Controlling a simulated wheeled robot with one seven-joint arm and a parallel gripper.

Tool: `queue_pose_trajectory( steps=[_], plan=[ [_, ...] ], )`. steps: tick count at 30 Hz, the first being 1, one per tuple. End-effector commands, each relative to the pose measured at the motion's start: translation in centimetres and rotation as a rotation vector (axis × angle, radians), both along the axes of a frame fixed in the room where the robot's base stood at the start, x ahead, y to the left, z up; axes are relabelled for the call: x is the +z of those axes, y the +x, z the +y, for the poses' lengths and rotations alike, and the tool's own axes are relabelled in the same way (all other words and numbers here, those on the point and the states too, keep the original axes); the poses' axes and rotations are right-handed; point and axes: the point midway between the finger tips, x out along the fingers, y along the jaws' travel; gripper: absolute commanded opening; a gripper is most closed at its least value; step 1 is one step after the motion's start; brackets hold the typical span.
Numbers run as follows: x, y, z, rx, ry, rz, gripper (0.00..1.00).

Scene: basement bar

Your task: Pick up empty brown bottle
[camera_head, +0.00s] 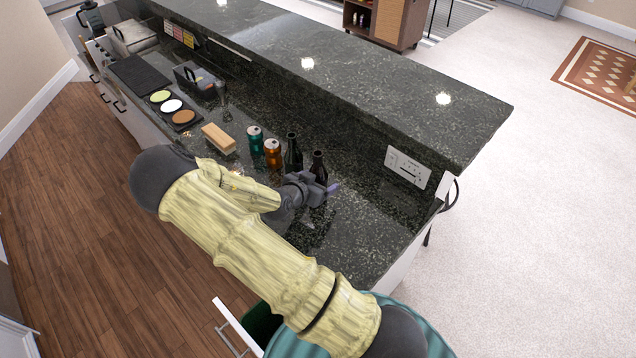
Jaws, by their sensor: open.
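Two dark, nearly black bottles stand upright on the lower dark stone counter (355,240). The left bottle (292,153) is slightly farther back; the right bottle (319,166) is nearer my gripper (322,190). I cannot tell from their colour which is the brown one, or whether either is empty. My gripper is open, low over the counter at the base of the right bottle. It hides the lower parts of both bottles. I cannot tell whether a finger touches the glass.
A teal can (256,141) and an orange can (273,154) stand left of the bottles. A wooden block (218,138) lies beyond them. The raised bar ledge (400,95) and its wall with an outlet plate (407,167) rise behind. Counter to the right is clear.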

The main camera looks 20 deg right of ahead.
Motion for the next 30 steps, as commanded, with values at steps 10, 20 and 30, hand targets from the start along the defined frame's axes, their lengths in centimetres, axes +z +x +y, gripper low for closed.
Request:
queue_pose_trajectory(
  steps=[10, 20, 30],
  plan=[
    [0.1, 0.0, 0.0, 0.0, 0.0, -0.001, 0.24],
    [0.5, 0.1, 0.0, 0.0, -0.001, -0.002, 0.24],
    [5.6, 0.1, 0.1, 0.001, 0.002, -0.007, 0.24]
  ],
)
